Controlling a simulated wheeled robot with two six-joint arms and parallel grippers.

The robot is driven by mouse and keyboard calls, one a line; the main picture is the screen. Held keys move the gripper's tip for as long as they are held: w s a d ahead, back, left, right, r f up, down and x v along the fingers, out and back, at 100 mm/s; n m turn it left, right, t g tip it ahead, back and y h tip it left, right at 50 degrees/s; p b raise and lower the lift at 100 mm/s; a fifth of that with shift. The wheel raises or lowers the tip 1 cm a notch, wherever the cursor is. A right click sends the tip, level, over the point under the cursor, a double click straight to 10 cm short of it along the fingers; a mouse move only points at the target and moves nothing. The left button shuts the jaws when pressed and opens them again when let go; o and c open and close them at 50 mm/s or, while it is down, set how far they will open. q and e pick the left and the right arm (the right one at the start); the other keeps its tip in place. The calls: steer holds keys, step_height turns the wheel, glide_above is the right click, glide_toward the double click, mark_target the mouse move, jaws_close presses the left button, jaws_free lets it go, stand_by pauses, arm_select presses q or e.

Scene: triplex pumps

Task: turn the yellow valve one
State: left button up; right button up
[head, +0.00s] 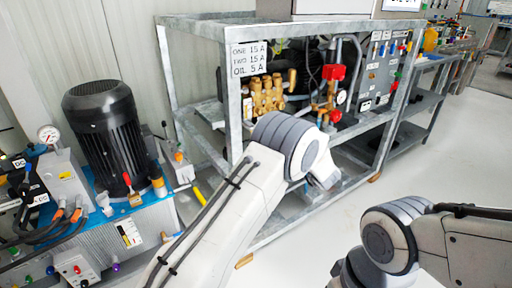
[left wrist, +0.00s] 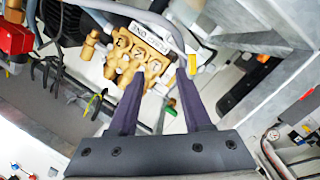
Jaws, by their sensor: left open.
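I cannot tell for sure which part is yellow valve one. In the head view a small yellow bar (head: 198,195) shows just left of my left arm. In the left wrist view a small yellow piece (left wrist: 191,65) sits beside the brass pump block (left wrist: 128,62), and a yellow-green looped part (left wrist: 97,102) lies left of the fingers. My left gripper (left wrist: 160,74) is open with nothing seen between its fingers, and its tips overlap the brass block in the picture. In the head view its fingers are hidden behind my arm. My right gripper is outside the picture.
A grey metal frame (head: 233,85) holds brass pumps (head: 267,95) and a red-capped valve (head: 334,72). A black motor (head: 104,125) on a blue base stands left. A red part (left wrist: 15,38) shows in the left wrist view. The floor (head: 420,165) at right is clear.

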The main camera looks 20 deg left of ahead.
arm_select(q)
steer(key=w+a+f+n+y+b, duration=0.1)
steer(key=a, duration=0.3)
steer(key=w+a+f+g+y+b, duration=0.1)
steer(key=a, duration=0.2)
steer(key=w+a+f+n+g+y+b, duration=0.1)
steer(key=w+a, duration=0.1)
steer(key=a, duration=0.2)
steer(key=shift+w+a+f+n, duration=0.1)
steer(key=shift+a+n, duration=0.2)
steer(key=shift+a, duration=0.05)
steer(key=shift+w+a, duration=0.25)
steer(key=shift+a, duration=0.05)
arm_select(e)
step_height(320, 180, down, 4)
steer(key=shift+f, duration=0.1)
arm_select(q)
jaws_close()
